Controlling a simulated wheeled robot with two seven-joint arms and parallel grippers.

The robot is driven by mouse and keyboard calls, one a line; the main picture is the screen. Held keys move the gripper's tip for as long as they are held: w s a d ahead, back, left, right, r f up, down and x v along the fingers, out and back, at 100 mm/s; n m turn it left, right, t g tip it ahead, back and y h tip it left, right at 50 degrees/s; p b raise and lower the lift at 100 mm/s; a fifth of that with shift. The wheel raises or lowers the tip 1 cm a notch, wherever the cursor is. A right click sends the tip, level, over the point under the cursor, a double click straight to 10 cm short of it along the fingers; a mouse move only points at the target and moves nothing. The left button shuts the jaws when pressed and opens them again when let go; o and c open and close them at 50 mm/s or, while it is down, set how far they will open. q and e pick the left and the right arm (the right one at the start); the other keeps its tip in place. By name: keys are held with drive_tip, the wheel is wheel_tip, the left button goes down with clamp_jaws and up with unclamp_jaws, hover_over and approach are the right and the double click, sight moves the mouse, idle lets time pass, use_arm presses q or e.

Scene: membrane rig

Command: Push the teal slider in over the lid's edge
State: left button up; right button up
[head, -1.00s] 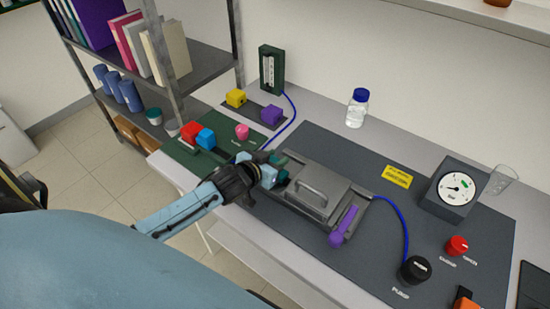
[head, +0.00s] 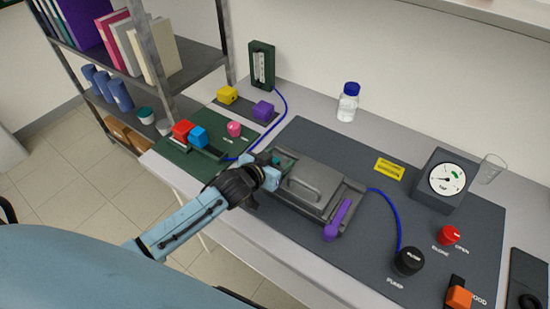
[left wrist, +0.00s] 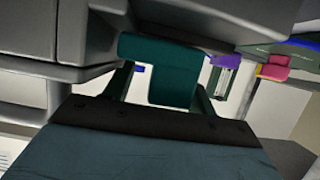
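The grey lid (head: 322,182) with its bar handle lies on the rig on the dark mat. The teal slider (head: 287,160) is at the lid's left end, mostly hidden by my left gripper (head: 275,170). In the left wrist view the teal slider (left wrist: 172,75) shows as a wide bar with a stem, against the grey rig. The left gripper's fingers (left wrist: 162,92) stand apart on either side of the stem, with a gap at its left. Contact on its right side is unclear. A purple lever (head: 337,220) is at the lid's front right corner. My right gripper is out of view.
A pressure gauge (head: 444,182), a red knob (head: 449,235) and a black pump knob (head: 408,261) stand to the right. A blue hose (head: 398,215) runs beside the rig. A green tray (head: 185,155) with coloured blocks lies left. A bottle (head: 348,103) stands behind.

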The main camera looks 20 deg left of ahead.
use_arm(q)
drive_tip(key=shift+a, duration=0.1)
drive_tip(key=shift+s, duration=0.1)
drive_tip(key=v, duration=1.3)
drive_tip(key=shift+s, duration=0.1)
